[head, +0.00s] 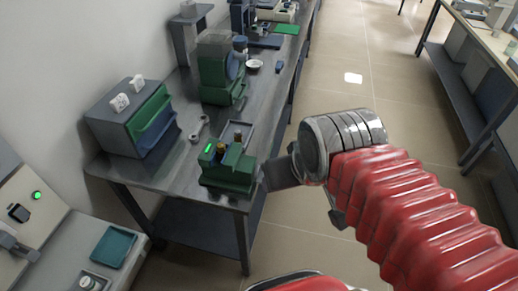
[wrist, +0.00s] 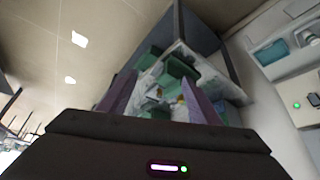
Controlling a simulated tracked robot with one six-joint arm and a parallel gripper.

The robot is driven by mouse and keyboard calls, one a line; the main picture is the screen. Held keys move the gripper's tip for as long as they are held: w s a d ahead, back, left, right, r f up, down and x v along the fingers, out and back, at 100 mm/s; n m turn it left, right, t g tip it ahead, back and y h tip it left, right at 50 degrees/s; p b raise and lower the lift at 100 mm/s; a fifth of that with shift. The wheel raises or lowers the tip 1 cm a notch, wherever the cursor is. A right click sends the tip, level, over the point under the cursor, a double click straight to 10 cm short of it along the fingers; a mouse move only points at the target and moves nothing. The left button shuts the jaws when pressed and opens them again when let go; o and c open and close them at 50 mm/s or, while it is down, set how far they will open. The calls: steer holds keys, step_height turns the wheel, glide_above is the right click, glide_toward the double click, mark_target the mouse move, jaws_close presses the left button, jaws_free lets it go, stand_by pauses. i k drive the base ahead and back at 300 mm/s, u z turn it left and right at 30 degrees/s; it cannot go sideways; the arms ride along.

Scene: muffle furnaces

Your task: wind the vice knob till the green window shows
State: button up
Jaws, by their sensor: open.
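The green vice (head: 230,172) stands on the near corner of the metal bench, with brass-coloured parts on top. A small bright green patch (head: 208,149) shows at its upper left. I cannot make out its knob clearly; my gripper hides the vice's right end in the head view. My gripper (head: 268,177) is at that right end, beyond the bench edge. In the wrist view its two fingers (wrist: 160,84) are spread, with the green vice (wrist: 178,68) showing between and beyond them. I cannot tell whether they touch it.
On the bench (head: 180,178) are a grey cabinet (head: 122,122) with green and blue drawers, a wrench (head: 199,128) and a green machine (head: 220,75). A teal tray (head: 113,246) lies on a lower surface at left. The tiled floor (head: 340,60) right of the bench is clear.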

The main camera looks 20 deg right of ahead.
mark_target(258, 174)
steer(key=z, duration=1.1)
steer(key=k, duration=0.8)
steer(key=u, duration=0.65)
steer(key=i, duration=1)
steer(key=u, duration=0.05)
